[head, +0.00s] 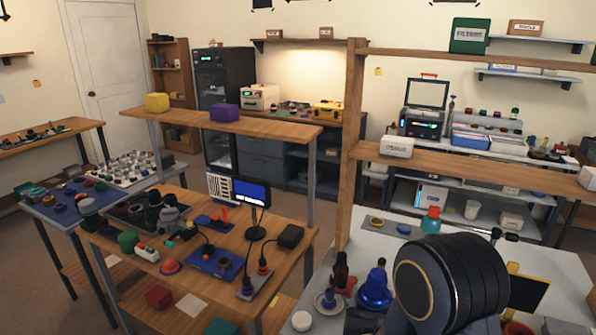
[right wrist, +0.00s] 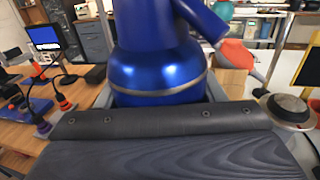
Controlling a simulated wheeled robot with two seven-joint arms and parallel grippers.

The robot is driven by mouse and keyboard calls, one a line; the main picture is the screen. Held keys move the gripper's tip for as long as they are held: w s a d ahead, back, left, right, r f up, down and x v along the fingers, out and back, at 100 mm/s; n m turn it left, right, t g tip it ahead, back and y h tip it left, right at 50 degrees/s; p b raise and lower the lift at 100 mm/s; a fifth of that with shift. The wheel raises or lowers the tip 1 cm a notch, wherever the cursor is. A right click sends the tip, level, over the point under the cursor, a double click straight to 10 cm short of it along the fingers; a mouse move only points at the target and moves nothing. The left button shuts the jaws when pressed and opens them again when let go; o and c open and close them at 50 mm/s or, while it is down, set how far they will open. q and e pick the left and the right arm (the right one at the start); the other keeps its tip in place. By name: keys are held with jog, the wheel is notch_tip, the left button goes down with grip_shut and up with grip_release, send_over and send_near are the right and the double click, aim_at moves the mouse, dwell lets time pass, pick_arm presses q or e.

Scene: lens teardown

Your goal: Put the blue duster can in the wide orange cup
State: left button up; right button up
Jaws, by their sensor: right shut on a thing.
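The blue duster can (right wrist: 158,70) fills the middle of the right wrist view, upright, with a pale band around its lower body. My right gripper (right wrist: 155,108) is shut on it low down. In the head view the can (head: 375,288) shows just left of my dark right wrist, over the grey-white bench; my arm hides the jaws there. I cannot tell a wide orange cup for sure. An orange-red piece (head: 518,327) shows at the bottom edge, mostly hidden behind my arm. My left gripper is not in view.
Dark bottles with red parts (head: 341,272) and a small round dish (head: 326,300) stand close left of the can. A teal jar with an orange top (head: 431,220) stands farther back. A dark framed panel (head: 527,293) stands right of my wrist. A wooden post (head: 350,150) rises behind.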

jog(key=s+d+m+g+h+b, duration=0.4)
jog(key=s+d+m+g+h, duration=0.75)
jog(key=s+d, duration=0.35)
jog(key=w+d+f+p, duration=0.2)
jog(key=w+d+f, duration=0.8)
jog(key=f, duration=0.2)
jog(key=shift+w+g+h, duration=0.35)
jog(key=shift+w, duration=0.05)
jog(key=shift+f, duration=0.25)
jog(key=o, duration=1.7)
